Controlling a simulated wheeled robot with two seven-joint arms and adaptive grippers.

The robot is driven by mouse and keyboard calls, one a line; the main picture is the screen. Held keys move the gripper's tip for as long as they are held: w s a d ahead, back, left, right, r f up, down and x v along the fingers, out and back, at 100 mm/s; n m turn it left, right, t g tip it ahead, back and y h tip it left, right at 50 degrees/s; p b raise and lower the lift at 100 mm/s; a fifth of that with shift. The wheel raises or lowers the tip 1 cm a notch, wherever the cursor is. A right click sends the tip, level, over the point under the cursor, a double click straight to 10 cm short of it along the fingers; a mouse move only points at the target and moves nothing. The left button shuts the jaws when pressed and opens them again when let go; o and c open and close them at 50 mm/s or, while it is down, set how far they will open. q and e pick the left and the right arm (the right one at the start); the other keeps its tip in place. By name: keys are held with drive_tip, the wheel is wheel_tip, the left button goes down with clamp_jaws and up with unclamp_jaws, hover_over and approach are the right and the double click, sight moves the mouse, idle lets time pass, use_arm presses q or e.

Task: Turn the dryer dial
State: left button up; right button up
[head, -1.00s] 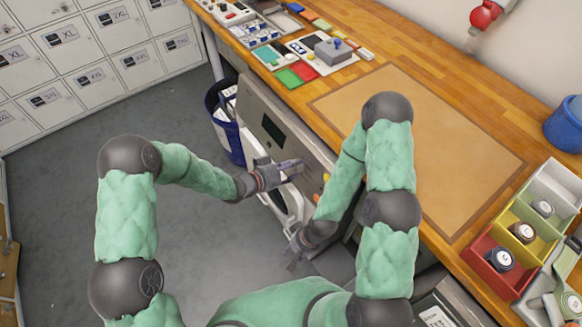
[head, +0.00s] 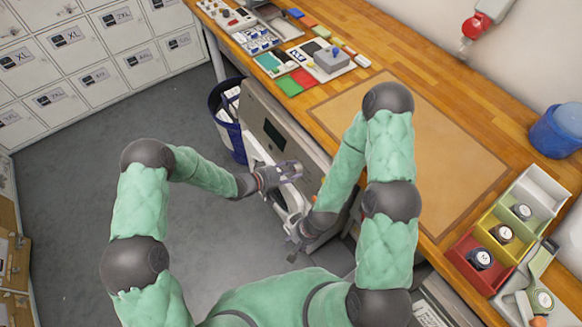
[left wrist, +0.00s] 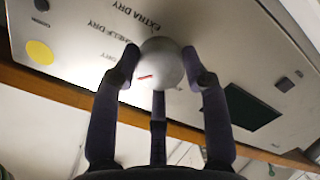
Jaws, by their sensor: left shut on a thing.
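The dryer (head: 262,112) stands under the worktop, its pale front panel carrying a dark display (head: 274,133). In the left wrist view the dryer dial (left wrist: 161,60) is a round grey knob with a red mark pointing left. Printed words, one reading "EXTRA DRY", lie above it. My left gripper (head: 291,171) is shut on the dial, with a finger on either side of it in the left wrist view (left wrist: 162,72). In the head view the gripper hides the dial. My right gripper (head: 294,248) hangs lower, near the dryer's white door, apparently empty; its finger opening is unclear.
A yellow button (left wrist: 39,52) sits on the panel near the dial. A blue bin (head: 226,118) stands beside the dryer. The wooden worktop (head: 420,80) above bears a brown mat (head: 455,165) and coloured trays (head: 468,245). The grey floor at left is clear.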

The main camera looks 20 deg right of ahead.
use_arm(q)
drive_tip(key=n, duration=0.1)
drive_tip(key=n+p, duration=0.1)
drive_tip(key=n, duration=0.2)
drive_tip(key=shift+w+r, duration=0.1)
drive_tip(key=shift+w, duration=0.15)
drive_tip(key=shift+a+n+p, duration=0.1)
drive_tip(key=shift+n+p, duration=0.45)
drive_tip(key=shift+n, duration=1.45)
drive_tip(key=o, duration=1.2)
drive_tip(key=shift+f+g+h, duration=0.2)
drive_tip(key=shift+g+h, duration=0.1)
drive_tip(key=shift+c, duration=0.2)
drive_tip(key=shift+s, duration=0.1)
drive_tip(key=v, duration=1.2)
